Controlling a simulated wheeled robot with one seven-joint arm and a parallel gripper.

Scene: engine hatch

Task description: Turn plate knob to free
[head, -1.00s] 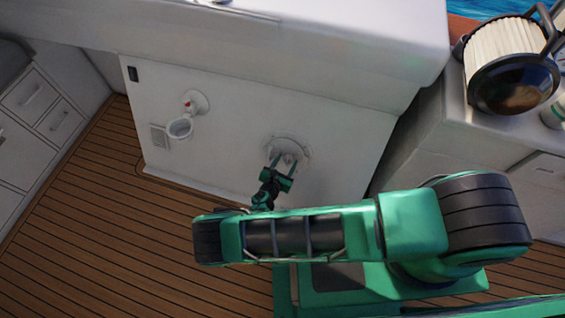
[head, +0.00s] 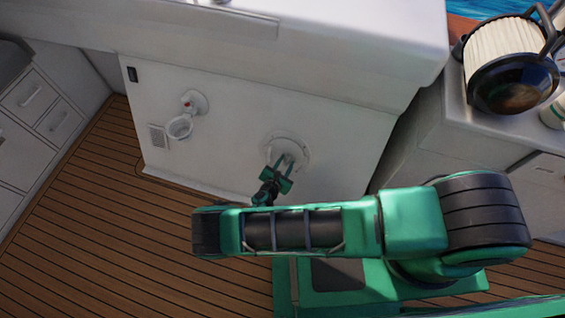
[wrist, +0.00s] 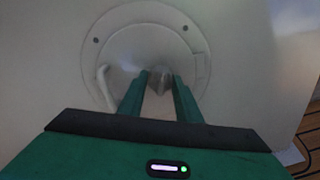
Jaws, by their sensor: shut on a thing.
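The round white plate (head: 296,148) is set in the white hatch wall. It fills the upper middle of the wrist view (wrist: 122,48), with dark screw heads on its rim. My gripper (head: 284,161) reaches the plate from the front. In the wrist view, my gripper's green fingers (wrist: 160,76) are closed on the small grey plate knob (wrist: 160,84) at the plate's centre. The fingers hide most of the knob, so its exact angle cannot be told.
A curved light handle (wrist: 104,86) stands out left of the fingers. A white ring holder (head: 180,127) and a red-tipped fitting (head: 190,103) are on the wall to the left. A counter with a filter (head: 507,50) stands at right. The wooden floor (head: 110,220) is clear at left.

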